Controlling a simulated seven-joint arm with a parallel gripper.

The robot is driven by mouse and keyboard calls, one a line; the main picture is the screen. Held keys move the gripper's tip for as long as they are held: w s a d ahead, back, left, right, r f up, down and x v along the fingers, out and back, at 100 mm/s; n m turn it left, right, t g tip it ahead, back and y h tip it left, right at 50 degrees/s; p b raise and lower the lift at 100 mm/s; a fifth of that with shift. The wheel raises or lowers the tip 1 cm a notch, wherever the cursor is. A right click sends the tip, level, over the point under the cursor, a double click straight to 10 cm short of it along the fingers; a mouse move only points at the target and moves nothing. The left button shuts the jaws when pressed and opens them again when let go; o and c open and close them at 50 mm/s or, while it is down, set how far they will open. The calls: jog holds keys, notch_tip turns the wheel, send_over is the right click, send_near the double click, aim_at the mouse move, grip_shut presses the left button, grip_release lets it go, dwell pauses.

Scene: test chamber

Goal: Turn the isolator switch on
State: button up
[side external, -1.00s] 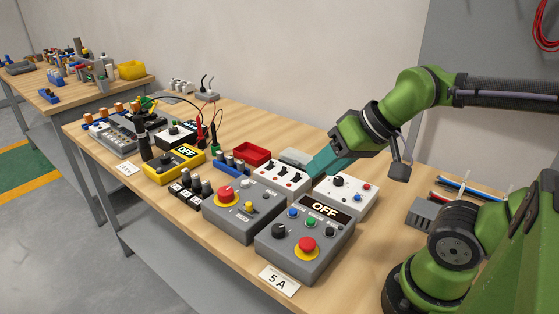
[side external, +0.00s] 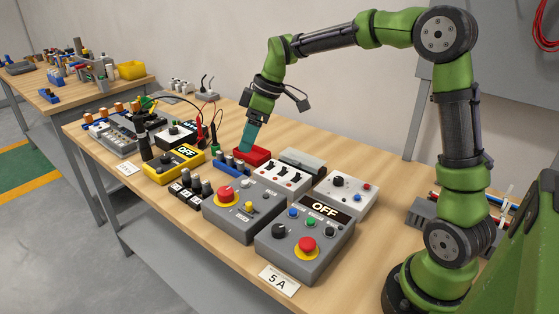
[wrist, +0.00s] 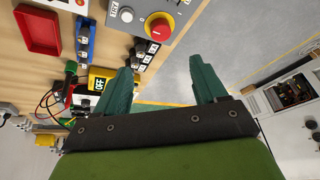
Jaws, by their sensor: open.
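A grey box (side external: 243,222) carries a red rotary knob on a yellow ring (side external: 226,194), which looks like the isolator switch, and a small yellow knob. The red knob shows at the top of the wrist view (wrist: 158,27), beyond my fingertips, with a pale mark on it. Another grey box (side external: 290,262) in front has an OFF display, a black knob, small buttons and a red mushroom button. My gripper (side external: 247,150) points down near the red tray, behind the grey boxes.
The red tray (side external: 257,155), a white box with black switches (side external: 283,174) and a white box with a knob (side external: 346,193) stand close by. A yellow box (side external: 172,166) reads OFF. Thin test leads lie further left. The table's front edge has some clear wood.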

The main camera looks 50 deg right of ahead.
jog(key=n, duration=0.1)
send_near(225, 191)
jog(key=shift+n, duration=0.3)
jog(key=x, duration=0.8)
jog(key=shift+f, duration=0.25)
jog(key=c, duration=1.1)
jog(key=shift+o, duration=0.2)
